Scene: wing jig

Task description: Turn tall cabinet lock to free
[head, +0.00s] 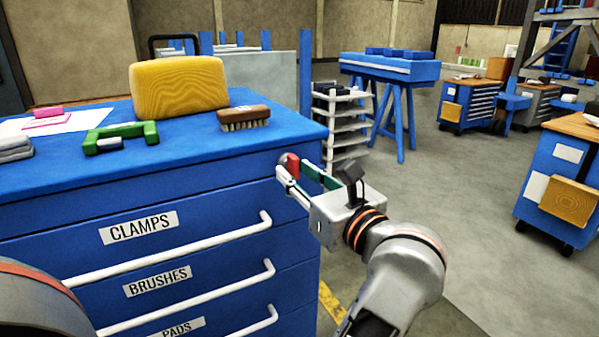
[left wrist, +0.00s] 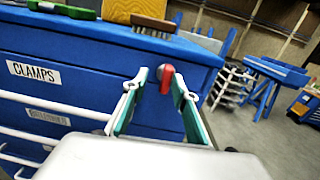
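The tall blue cabinet (head: 60,230) has drawers labelled CLAMPS, BRUSHES and PADS. Its lock (head: 292,164) has a red handle and a grey round part, near the upper right corner of the front. In the left wrist view the red lock handle (left wrist: 167,79) stands roughly upright. My left gripper (head: 293,169) is open at the lock, its two fingers on either side of the red handle. In the left wrist view the handle is closer to the right finger; I cannot tell if they touch. My right gripper is not in view.
A yellow block (head: 180,88), a brush (head: 243,118) and a green clamp (head: 120,137) lie on the cabinet top. White drawer handles (head: 190,246) stick out below the lock. A white rack (head: 345,125) and a blue trestle table (head: 390,68) stand behind.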

